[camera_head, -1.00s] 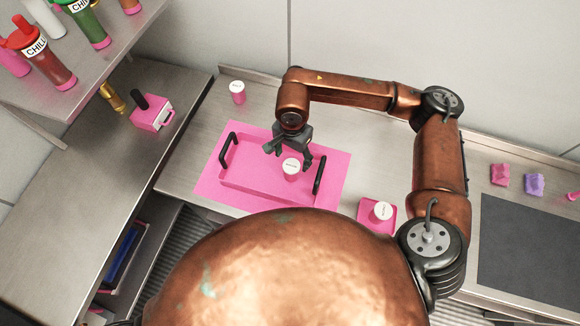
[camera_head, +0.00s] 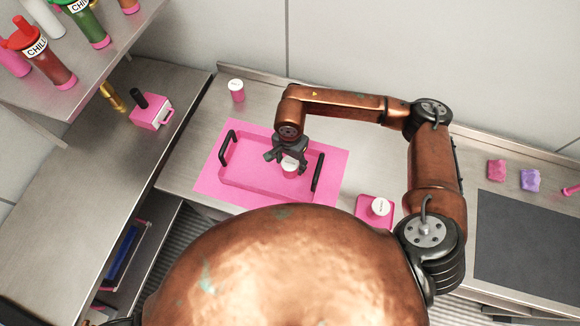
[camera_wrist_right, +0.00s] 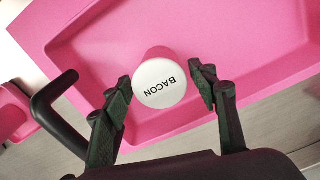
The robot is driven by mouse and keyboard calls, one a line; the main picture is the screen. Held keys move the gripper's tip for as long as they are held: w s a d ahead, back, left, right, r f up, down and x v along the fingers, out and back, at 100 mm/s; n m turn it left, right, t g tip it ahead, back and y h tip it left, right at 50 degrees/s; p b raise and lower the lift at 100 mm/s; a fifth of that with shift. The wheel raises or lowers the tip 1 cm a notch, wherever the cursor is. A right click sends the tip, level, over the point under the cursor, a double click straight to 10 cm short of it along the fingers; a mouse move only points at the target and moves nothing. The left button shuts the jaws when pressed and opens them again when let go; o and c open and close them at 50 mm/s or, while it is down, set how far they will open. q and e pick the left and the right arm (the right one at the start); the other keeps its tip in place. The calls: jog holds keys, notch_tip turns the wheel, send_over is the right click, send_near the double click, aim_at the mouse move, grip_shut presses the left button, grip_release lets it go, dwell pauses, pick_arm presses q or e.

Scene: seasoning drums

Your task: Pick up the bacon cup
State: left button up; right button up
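The bacon cup (camera_head: 290,166) is pink with a white lid and stands in the pink tray (camera_head: 262,190). In the right wrist view the bacon cup (camera_wrist_right: 160,84) shows its lid lettered BACON, with the pink side behind it. My right gripper (camera_head: 288,158) is over the cup, and its fingers (camera_wrist_right: 160,85) are open, one on each side of the lid. A gap shows at the right finger; the left finger is very close to the lid, and I cannot tell whether it touches. My left gripper is not in view.
Another white-lidded cup (camera_head: 380,207) sits on a small pink tray at right. A third cup (camera_head: 236,91) stands at the back left. Seasoning bottles (camera_head: 45,60) fill the upper-left shelf.

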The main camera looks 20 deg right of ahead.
jog(key=c, duration=1)
jog(key=shift+r, duration=0.1)
